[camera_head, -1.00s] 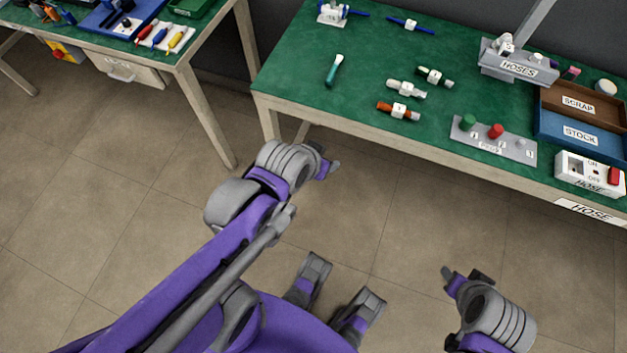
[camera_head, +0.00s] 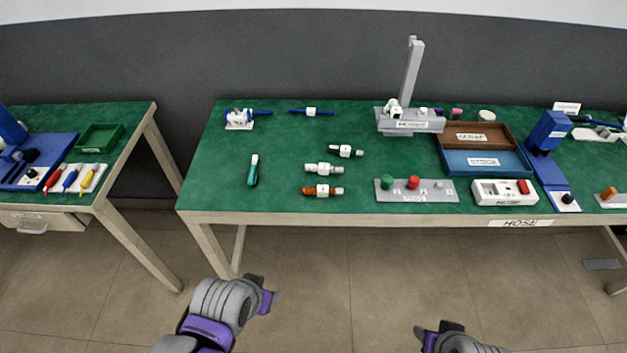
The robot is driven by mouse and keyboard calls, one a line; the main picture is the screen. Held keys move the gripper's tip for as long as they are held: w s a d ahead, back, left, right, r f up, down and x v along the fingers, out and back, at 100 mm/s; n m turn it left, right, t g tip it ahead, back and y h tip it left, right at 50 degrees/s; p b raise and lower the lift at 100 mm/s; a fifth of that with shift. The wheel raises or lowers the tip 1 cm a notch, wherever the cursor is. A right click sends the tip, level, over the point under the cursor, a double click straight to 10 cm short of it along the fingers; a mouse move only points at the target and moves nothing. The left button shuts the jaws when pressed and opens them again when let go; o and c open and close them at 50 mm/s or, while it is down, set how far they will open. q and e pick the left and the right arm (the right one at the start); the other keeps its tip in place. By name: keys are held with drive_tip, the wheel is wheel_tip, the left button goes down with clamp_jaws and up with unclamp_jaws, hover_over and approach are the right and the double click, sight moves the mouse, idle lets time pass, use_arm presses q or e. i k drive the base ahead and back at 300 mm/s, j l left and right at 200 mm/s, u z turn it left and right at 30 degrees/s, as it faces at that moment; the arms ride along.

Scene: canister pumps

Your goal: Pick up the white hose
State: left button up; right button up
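The white hose (camera_head: 324,168) is a short pale piece with a white label block around its middle. My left gripper (camera_head: 268,296) is below and in front of the bench's front edge, apart from every hose. My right gripper (camera_head: 436,331) is at the bottom of the view, also clear of the bench and only partly visible. The finger gap of neither gripper can be made out.
A teal-handled tool (camera_head: 253,170) lies left of the hoses. A blue hose (camera_head: 311,111) lies farther back. A grey plate with coloured plugs (camera_head: 416,196), a HOSES stand (camera_head: 411,125), brown (camera_head: 479,126) and blue (camera_head: 523,161) trays and a switch box (camera_head: 504,202) stand to the right.

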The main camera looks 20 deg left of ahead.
sight(323, 169)
drive_tip(key=i+l+u, duration=0.15)
drive_tip(key=i+u, duration=0.2)
drive_tip(key=i+l+u, duration=0.2)
drive_tip(key=u, duration=0.15)
drive_tip(key=i+l+u, duration=0.35)
drive_tip(key=k, duration=0.1)
